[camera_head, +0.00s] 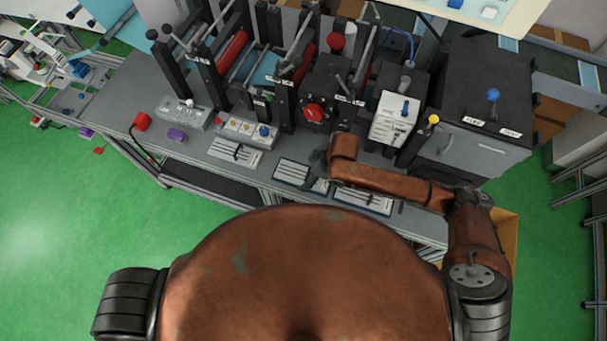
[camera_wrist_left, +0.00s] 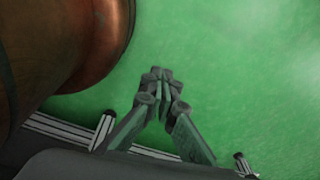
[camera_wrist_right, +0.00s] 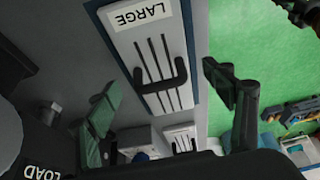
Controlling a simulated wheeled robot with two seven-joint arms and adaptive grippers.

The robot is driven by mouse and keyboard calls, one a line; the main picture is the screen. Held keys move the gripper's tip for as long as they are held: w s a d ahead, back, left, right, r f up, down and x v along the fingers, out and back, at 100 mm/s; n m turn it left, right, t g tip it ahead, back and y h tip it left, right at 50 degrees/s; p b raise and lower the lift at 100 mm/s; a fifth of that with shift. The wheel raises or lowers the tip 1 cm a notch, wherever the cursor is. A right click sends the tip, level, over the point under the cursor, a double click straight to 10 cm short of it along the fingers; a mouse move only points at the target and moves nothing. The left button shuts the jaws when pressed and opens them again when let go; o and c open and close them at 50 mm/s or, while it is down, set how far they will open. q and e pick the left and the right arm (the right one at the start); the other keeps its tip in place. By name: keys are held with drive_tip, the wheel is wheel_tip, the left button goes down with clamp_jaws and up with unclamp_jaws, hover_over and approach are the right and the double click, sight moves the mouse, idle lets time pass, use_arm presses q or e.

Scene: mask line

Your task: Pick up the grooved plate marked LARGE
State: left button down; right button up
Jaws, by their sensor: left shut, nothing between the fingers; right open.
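The grooved plate marked LARGE (camera_wrist_right: 150,40) is in the right wrist view, a pale plate with dark grooves, a dark handle (camera_wrist_right: 162,85) and a blue border. It lies flat on the grey bench. My right gripper (camera_wrist_right: 172,100) is open and empty, with its fingers apart on either side of the handle in that view; contact is not visible. In the head view my right gripper (camera_head: 319,163) is over the right end of the middle grooved plate (camera_head: 291,174), whose label is unreadable there. My left gripper (camera_wrist_left: 161,82) is shut and empty above the green floor.
Other grooved plates lie to the left (camera_head: 235,152) and right (camera_head: 362,199), the right one partly under my arm. A black machine with rollers (camera_head: 235,50) and a white box (camera_head: 394,120) stand behind. A dark cabinet (camera_head: 475,110) is at the right.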

drive_tip(key=shift+a+f, duration=0.15)
drive_tip(key=shift+f, duration=0.45)
drive_tip(key=c, duration=1.5)
use_arm(q)
drive_tip(key=shift+w, duration=0.95)
use_arm(e)
drive_tip(key=shift+r, duration=0.1)
drive_tip(key=shift+c, duration=0.7)
drive_tip(key=shift+w, duration=0.1)
